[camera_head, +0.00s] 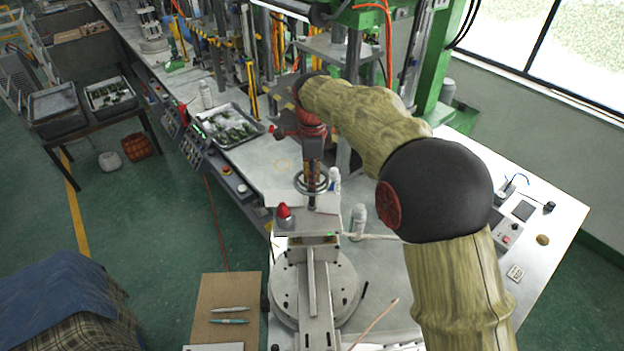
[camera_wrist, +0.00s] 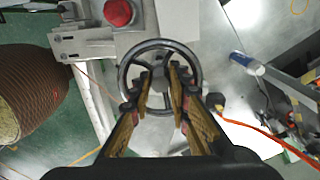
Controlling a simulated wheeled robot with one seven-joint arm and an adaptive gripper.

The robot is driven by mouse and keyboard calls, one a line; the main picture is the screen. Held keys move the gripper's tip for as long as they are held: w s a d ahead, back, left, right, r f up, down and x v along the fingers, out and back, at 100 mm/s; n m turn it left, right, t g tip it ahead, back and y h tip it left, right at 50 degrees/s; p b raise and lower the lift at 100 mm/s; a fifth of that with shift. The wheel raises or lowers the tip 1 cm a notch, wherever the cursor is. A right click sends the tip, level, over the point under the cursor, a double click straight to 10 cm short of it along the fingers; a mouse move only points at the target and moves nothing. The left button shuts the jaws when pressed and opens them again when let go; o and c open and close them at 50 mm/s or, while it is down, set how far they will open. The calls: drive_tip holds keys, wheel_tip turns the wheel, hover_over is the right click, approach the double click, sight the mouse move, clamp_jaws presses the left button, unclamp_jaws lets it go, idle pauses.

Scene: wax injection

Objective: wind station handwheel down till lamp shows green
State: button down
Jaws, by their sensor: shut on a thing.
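The handwheel (camera_head: 299,181) is a dark ring lying flat on top of the station (camera_head: 345,222). My gripper (camera_head: 312,190) points straight down over its middle. In the wrist view the handwheel (camera_wrist: 160,43) shows as a spoked ring, with the fingers of my gripper (camera_wrist: 160,82) reaching inside the rim on both sides of the hub. The gripper is shut on the wheel; the exact contact is partly hidden. A red dome (camera_head: 284,212) stands on the station left of the wheel, and also shows at the top of the wrist view (camera_wrist: 119,12). I cannot tell whether it is lit.
A white bottle (camera_head: 335,181) stands close behind the wheel, another (camera_head: 358,219) to its right. A metal tray (camera_head: 229,126) of parts lies farther back left. A round slotted base (camera_head: 340,285) is in front.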

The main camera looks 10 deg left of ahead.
drive_tip(key=shift+w+r, duration=0.1)
drive_tip(key=shift+r, duration=0.1)
drive_tip(key=c, duration=2.1)
unclamp_jaws()
drive_tip(key=shift+o, duration=0.9)
drive_tip(key=shift+f, duration=0.1)
wheel_tip(320, 180, up, 12)
